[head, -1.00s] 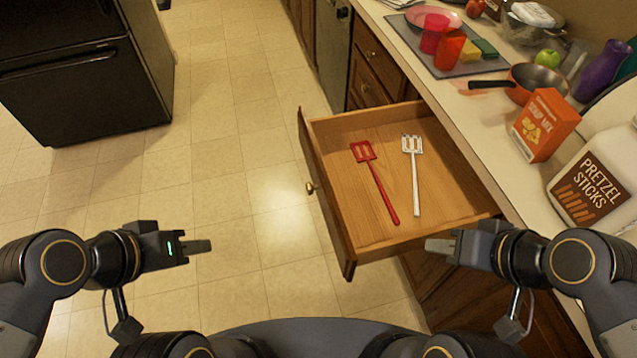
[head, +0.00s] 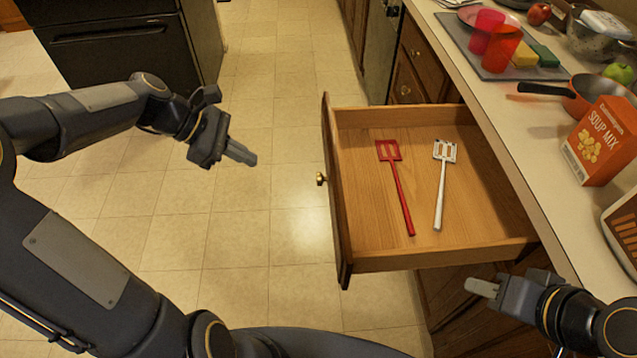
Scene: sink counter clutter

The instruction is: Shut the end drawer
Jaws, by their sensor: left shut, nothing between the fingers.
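The end drawer (head: 438,260) is pulled well out from the counter, with its wooden front (head: 336,190) facing left and a small brass knob (head: 321,179) on it. A red slotted spatula (head: 399,190) and a white slotted spatula (head: 441,185) lie inside. My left gripper (head: 254,160) is shut and empty, left of the drawer front and apart from the knob, over the floor. My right gripper (head: 470,285) is in front of the drawer's near side, at the lower right; its fingers look together, but I cannot tell for sure.
The counter at right holds a soup mix box (head: 603,142), a pan (head: 580,95), a grey mat (head: 470,55) with red cups, and a partly cut-off container (head: 625,235). A black appliance (head: 120,45) stands at the far left. Tiled floor (head: 270,235) left of the drawer is clear.

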